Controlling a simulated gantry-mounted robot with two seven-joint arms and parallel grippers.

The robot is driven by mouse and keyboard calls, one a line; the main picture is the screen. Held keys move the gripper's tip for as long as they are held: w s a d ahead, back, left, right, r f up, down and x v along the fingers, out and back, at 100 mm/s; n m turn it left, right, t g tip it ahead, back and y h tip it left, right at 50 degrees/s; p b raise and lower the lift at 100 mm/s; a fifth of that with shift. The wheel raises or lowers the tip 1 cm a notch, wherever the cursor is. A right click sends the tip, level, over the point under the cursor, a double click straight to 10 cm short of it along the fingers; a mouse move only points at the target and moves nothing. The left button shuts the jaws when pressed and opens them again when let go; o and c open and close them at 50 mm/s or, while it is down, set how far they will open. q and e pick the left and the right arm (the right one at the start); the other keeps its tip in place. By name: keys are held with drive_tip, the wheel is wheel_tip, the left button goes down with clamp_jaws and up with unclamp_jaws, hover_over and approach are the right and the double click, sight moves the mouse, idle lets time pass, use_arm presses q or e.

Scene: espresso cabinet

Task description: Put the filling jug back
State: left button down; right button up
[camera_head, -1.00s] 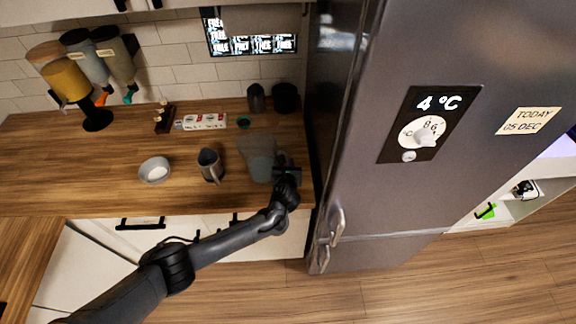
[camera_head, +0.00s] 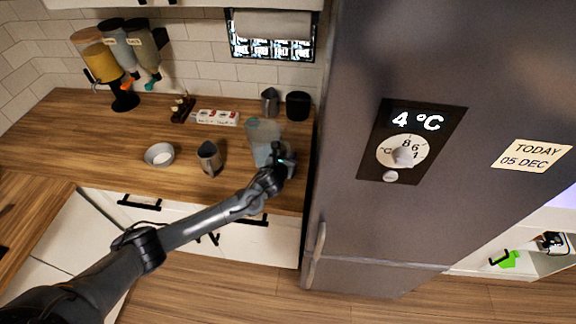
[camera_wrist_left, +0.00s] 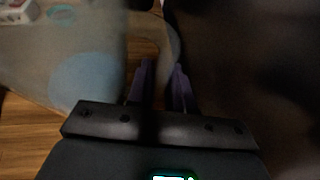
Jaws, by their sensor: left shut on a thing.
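The filling jug (camera_head: 262,143) is a translucent, pale blue-grey jug at the right end of the wooden counter in the head view. It also fills the left of the left wrist view (camera_wrist_left: 85,75), close to the camera. My left gripper (camera_head: 284,158) is at its right side, shut on its handle. The gripper's two dark fingers (camera_wrist_left: 162,85) show in the wrist view, with the handle dim between and beyond them. I cannot tell whether the jug's base touches the counter. My right gripper is not in view.
A steel pitcher (camera_head: 209,158) and a white bowl (camera_head: 160,155) stand left of the jug. Dark canisters (camera_head: 298,106) stand behind it. The tall fridge (camera_head: 350,230) closes off the right. Dispensers (camera_head: 122,75) stand at the back left. The left of the counter is clear.

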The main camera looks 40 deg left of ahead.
use_arm(q)
drive_tip(key=shift+f, duration=2.45)
drive_tip(key=c, duration=1)
unclamp_jaws()
